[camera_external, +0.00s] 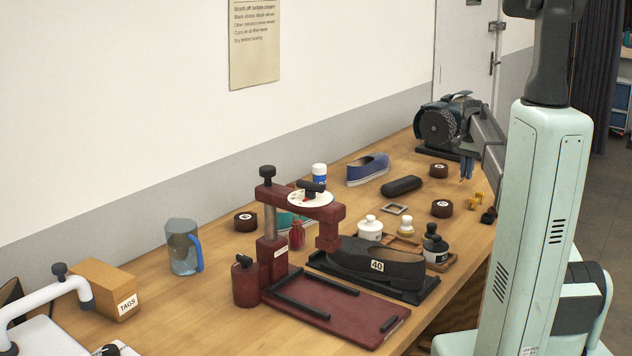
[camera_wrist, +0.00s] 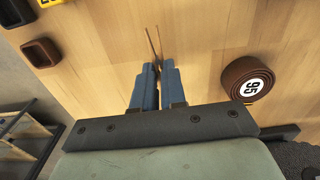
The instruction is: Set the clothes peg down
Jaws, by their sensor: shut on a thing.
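My gripper (camera_wrist: 158,70) has blue fingers closed close together in the wrist view. The clothes peg (camera_wrist: 154,42) sticks out beyond the fingertips as two thin brown legs, spread in a narrow V. The rest of it is hidden between the fingers. Wood tabletop lies below it; I cannot tell whether the peg touches it. In the external view my gripper (camera_external: 466,168) points down over the far right part of the table (camera_external: 345,216), and the peg cannot be made out there.
A brown numbered roll (camera_wrist: 247,80) lies right of the fingers in the wrist view. A grey motor machine (camera_external: 441,127) stands behind. Bare wood surrounds the peg's legs.

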